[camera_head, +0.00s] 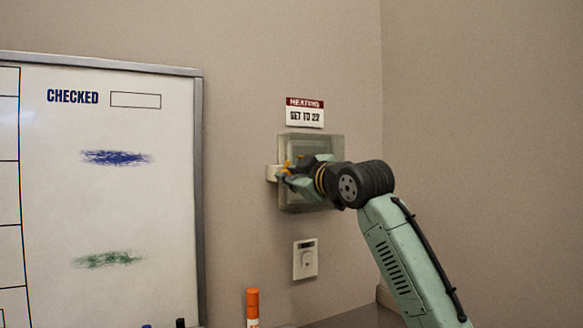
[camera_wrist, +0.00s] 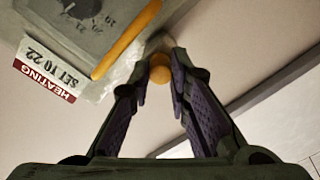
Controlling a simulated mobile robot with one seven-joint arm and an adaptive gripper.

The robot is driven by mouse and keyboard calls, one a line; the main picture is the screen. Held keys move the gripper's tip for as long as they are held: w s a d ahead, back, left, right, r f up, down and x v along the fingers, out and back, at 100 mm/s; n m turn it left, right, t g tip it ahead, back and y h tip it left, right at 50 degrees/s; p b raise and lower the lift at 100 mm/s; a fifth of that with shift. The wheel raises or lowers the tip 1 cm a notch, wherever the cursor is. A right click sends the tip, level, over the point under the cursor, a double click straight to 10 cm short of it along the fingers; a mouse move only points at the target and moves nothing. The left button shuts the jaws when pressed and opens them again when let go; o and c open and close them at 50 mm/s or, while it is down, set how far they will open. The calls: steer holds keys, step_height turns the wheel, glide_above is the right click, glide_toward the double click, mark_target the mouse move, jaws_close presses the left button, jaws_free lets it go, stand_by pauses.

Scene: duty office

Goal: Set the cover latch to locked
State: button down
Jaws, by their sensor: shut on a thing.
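A clear, greenish cover (camera_head: 327,208) stands on the wall over a heating dial. The dial (camera_wrist: 82,9) shows at the top left of the wrist view. An orange bar (camera_wrist: 125,42) runs along the cover's edge there, and a round orange knob (camera_wrist: 160,74) lies beside it. They look like parts of the cover latch; the locked mark cannot be made out. My gripper (camera_head: 284,171) is at the cover's left side, partly hiding it. In the wrist view my gripper (camera_wrist: 158,78) has its fingertips on both sides of the knob, shut on it.
A cream block (camera_head: 271,173) sits at the cover's left edge. The right wall is bare.

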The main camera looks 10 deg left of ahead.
steer(key=shift+r+m+p, duration=0.1)
steer(key=shift+m+p, duration=0.6)
steer(key=shift+m, duration=6.4)
steer(key=c, duration=1.5)
jaws_free()
steer(key=shift+s, duration=0.1)
steer(key=v, duration=1.2)
